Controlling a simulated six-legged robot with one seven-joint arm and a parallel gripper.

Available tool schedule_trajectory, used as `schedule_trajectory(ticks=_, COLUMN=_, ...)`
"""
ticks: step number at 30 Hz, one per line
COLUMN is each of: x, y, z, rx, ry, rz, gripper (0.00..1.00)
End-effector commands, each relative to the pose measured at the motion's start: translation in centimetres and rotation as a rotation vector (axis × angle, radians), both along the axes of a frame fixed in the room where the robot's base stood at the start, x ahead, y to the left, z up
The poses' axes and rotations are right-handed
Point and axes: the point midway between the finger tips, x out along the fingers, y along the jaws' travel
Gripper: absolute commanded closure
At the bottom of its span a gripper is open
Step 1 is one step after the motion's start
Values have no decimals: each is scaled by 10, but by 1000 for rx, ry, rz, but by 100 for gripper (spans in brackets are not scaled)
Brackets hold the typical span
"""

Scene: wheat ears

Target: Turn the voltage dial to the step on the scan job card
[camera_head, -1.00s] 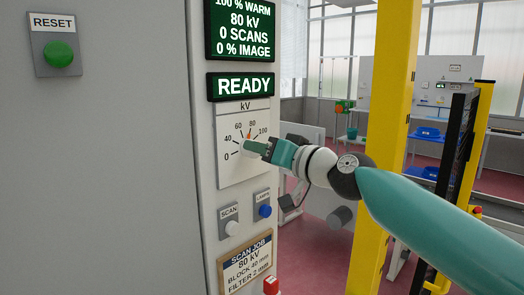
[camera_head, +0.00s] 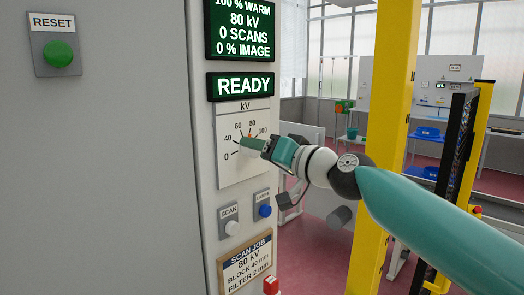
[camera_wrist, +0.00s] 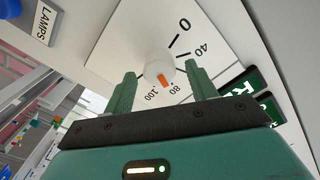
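The voltage dial is a white knob (camera_wrist: 157,68) with an orange pointer on a white kV plate (camera_head: 228,171) marked from 0 to 100. In the wrist view the pointer is toward the 80 mark. My gripper (camera_wrist: 160,72) is open, with one finger on each side of the knob and a visible gap at both. In the head view my gripper (camera_head: 247,146) is at the plate and hides part of the knob. The scan job card (camera_head: 247,263) reads 80 kV, block 40 mm, filter 2 mm. The upper display (camera_head: 240,28) shows 80 kV, 0 scans and 0 % image.
A READY display (camera_head: 243,86) is above the dial. Below it are a white SCAN button (camera_head: 231,228) and a blue LAMPS button (camera_head: 264,211). A green RESET button (camera_head: 58,53) is at upper left. A yellow post (camera_head: 384,130) stands behind my arm.

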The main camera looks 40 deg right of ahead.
Motion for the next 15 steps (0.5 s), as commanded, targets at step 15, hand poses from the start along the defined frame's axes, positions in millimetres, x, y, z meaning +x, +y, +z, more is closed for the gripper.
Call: schedule_trajectory(ticks=15, x=-52, y=-4, z=1, rx=1, ry=-4, rz=-5, gripper=43)
